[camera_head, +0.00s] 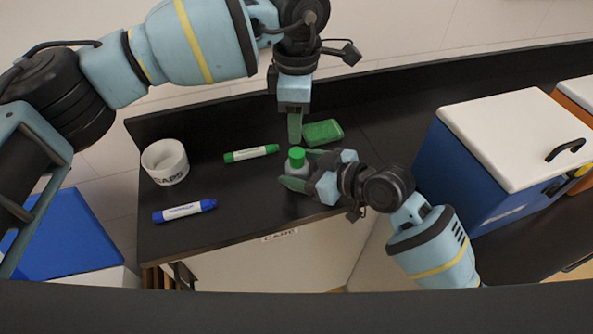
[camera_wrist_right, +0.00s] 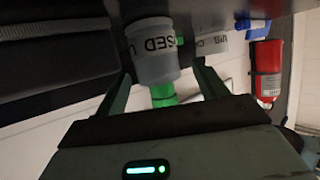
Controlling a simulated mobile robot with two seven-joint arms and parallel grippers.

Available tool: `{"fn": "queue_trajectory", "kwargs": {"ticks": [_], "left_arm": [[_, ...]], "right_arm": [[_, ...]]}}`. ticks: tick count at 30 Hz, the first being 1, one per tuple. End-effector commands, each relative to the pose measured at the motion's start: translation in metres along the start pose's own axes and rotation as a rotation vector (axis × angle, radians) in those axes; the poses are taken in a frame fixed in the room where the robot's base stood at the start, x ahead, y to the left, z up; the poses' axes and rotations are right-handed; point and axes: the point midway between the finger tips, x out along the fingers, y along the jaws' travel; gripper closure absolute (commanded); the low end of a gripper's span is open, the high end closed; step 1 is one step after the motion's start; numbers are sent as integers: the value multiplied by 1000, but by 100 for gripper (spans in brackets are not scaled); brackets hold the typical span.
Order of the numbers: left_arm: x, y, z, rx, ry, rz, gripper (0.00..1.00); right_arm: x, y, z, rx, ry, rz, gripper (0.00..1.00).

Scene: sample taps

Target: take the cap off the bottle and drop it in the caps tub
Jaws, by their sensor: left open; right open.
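The bottle (camera_head: 299,170) stands upright on the black bench with its green cap (camera_head: 297,154) on. In the right wrist view the bottle (camera_wrist_right: 155,50) appears upside down, with lettering reading "USED", and its cap (camera_wrist_right: 163,95) points down the picture. My right gripper (camera_head: 291,178) is open, with its fingers on either side of the bottle; contact is not clear. My left gripper (camera_head: 295,138) is open, pointing down just above and behind the cap, seen edge-on.
A green sponge (camera_head: 323,132) lies behind the bottle, near the left gripper. A blue box with white lid (camera_head: 515,135) stands at right. The bench has a raised back edge.

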Motion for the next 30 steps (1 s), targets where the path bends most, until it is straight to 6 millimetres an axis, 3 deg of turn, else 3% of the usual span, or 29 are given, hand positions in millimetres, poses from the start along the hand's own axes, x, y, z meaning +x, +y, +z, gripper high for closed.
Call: {"fn": "queue_trajectory", "kwargs": {"ticks": [6, 15, 30], "left_arm": [[0, 0, 0, 0, 0, 0, 51], [0, 0, 0, 0, 0, 0, 51], [0, 0, 0, 0, 0, 0, 51]], "right_arm": [[16, 0, 0, 0, 0, 0, 28], [18, 0, 0, -1, -1, 0, 28], [18, 0, 0, 0, -1, 1, 92]]}}
